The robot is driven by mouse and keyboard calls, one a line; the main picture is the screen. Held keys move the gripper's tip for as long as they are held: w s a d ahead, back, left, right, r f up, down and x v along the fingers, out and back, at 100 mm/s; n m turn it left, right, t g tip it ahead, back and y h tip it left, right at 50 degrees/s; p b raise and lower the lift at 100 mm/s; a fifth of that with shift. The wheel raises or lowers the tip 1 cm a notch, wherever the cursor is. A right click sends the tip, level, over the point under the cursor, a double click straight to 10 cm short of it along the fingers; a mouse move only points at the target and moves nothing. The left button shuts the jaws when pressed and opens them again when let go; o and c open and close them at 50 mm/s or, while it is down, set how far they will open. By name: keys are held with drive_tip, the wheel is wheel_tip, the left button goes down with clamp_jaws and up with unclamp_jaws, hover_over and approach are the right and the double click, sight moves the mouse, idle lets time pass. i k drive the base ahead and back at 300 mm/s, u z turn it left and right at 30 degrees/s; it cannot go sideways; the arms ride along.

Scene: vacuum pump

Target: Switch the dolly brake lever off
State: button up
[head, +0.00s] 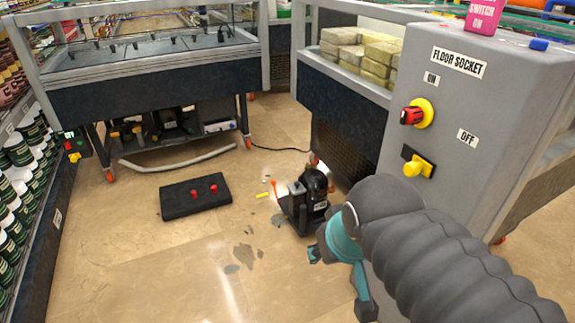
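A black pump unit (310,203) stands on the floor near the middle in the head view. A thin upright orange-red lever (275,189) and a short yellow bar (263,196) stick out at its left side. I cannot tell which of them is the dolly brake lever, or make out an on or off mark. My gripper (340,281), teal and dark grey, is in front of the pump, lower and to the right in the picture. Its two fingers are spread apart with nothing seen between them. My arm may hide part of the pump's right side.
A black flat block (180,203) with two red knobs lies left of the pump. A grey floor socket cabinet (455,120) with a red switch (412,115) and a yellow one (415,168) stands at right. Freezers stand behind. Floor at front left is clear.

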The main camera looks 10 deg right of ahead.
sight(273, 182)
drive_tip(key=u, duration=0.1)
drive_tip(key=i, duration=1.9)
drive_tip(key=z, duration=0.3)
